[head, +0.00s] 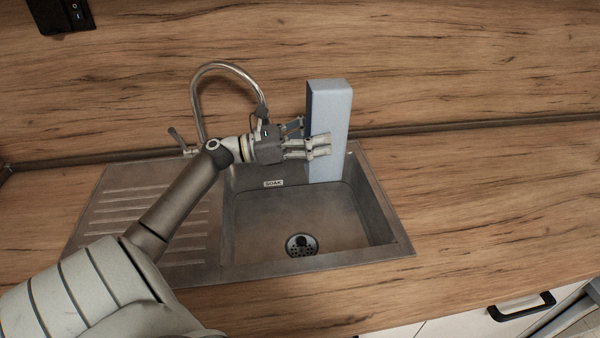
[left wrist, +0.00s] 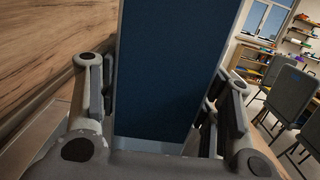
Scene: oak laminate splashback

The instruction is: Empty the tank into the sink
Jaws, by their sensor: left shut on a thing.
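The tank (head: 331,110) is a tall, light blue-grey box with a darker blue side. It stands nearly upright over the back right part of the sink (head: 375,235). My left gripper (head: 318,146) comes in from the left and is shut on the tank around its middle height. In the left wrist view the tank's dark blue face (left wrist: 175,70) fills the space between the fingers. I cannot tell whether the tank's base touches the sink. The basin's bottom looks empty around the drain (head: 302,245). My right gripper is not in view.
A curved metal tap (head: 197,95) rises behind the sink, close to my left wrist. A ribbed drainboard (head: 135,215) lies left of the basin, and a "SOAK" label (head: 273,184) is on its back wall. The worktop (head: 490,190) to the right is clear.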

